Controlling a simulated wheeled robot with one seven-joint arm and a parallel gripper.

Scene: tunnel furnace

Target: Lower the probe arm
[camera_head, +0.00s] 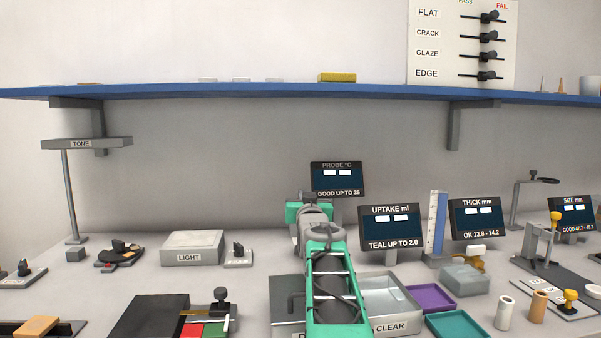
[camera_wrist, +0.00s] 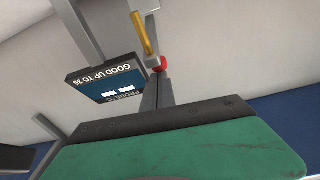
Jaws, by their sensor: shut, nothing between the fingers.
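The probe station's display (camera_head: 337,179), marked PROBE °C and GOOD UP TO 35, stands at the back centre; it shows upside down in the wrist view (camera_wrist: 108,82). A thin gold-coloured rod (camera_wrist: 144,34) ending in a red tip or knob (camera_wrist: 159,64) shows beside the display in the wrist view, apparently the probe arm. My gripper (camera_wrist: 160,78) is shut and empty, its fingertips close to the red end; I cannot tell whether they touch. In the head view my gripper (camera_head: 308,196) is in front of the display, and my arm hides the probe's lower parts.
An UPTAKE display (camera_head: 390,228) and a clear bin (camera_head: 402,312) stand close right of my arm. The LIGHT box (camera_head: 192,248) and a small black switch (camera_head: 238,254) are to the left. A blue shelf (camera_head: 260,92) runs above.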

